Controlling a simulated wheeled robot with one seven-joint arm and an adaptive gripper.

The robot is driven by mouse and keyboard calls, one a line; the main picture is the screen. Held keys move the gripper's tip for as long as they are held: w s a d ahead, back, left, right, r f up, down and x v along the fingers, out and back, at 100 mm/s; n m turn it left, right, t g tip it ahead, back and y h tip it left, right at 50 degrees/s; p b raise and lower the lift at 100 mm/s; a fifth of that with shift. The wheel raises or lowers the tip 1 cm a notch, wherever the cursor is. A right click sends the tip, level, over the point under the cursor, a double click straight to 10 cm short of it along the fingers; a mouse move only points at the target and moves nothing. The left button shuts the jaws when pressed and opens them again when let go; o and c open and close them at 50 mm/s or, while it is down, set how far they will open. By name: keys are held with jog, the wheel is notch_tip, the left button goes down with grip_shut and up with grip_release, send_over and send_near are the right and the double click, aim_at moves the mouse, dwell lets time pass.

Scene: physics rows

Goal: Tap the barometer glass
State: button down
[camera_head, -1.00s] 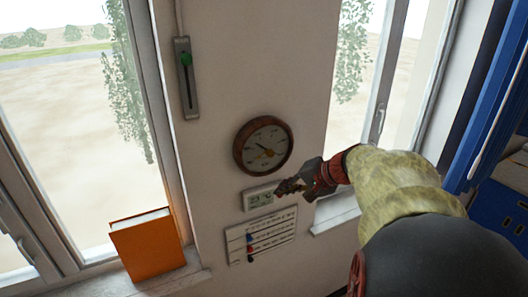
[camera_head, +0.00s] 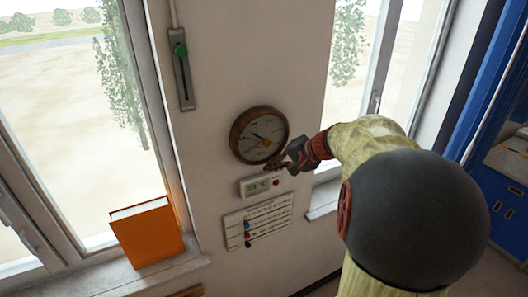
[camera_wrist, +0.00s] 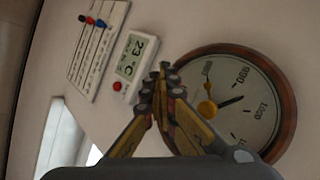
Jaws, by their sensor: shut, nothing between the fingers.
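The barometer (camera_head: 247,130) is a round dial with a brown wooden rim, mounted on the wall between two windows. Its pale glass face with dark and yellow hands shows in the wrist view (camera_wrist: 247,101). My gripper (camera_head: 272,166) is at the lower right edge of the barometer in the head view. In the wrist view my gripper (camera_wrist: 162,72) is shut and empty, its fingertips beside the barometer's rim, between it and the small display. I cannot tell whether the fingertips touch anything.
A small digital display (camera_head: 256,187) with a red button hangs just below the barometer. Below it is a white panel with sliders (camera_head: 262,219). A grey slide control with a green knob (camera_head: 183,77) hangs upper left. An orange book (camera_head: 148,236) stands on the left sill.

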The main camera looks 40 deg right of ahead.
aim_at(259, 162)
jog(key=shift+w+d, duration=0.2)
jog(key=shift+w, duration=0.6)
jog(key=shift+w+d, duration=0.15)
jog(key=shift+w, duration=0.6)
jog(key=shift+w, duration=0.1)
jog(key=shift+w+d+b, duration=0.1)
jog(key=shift+w+b, duration=0.2)
jog(key=shift+b, duration=0.1)
jog(key=shift+w, duration=0.3)
dwell(0.9)
jog(key=shift+s, duration=0.1)
jog(key=shift+s+b, duration=0.6)
jog(key=shift+s, duration=0.05)
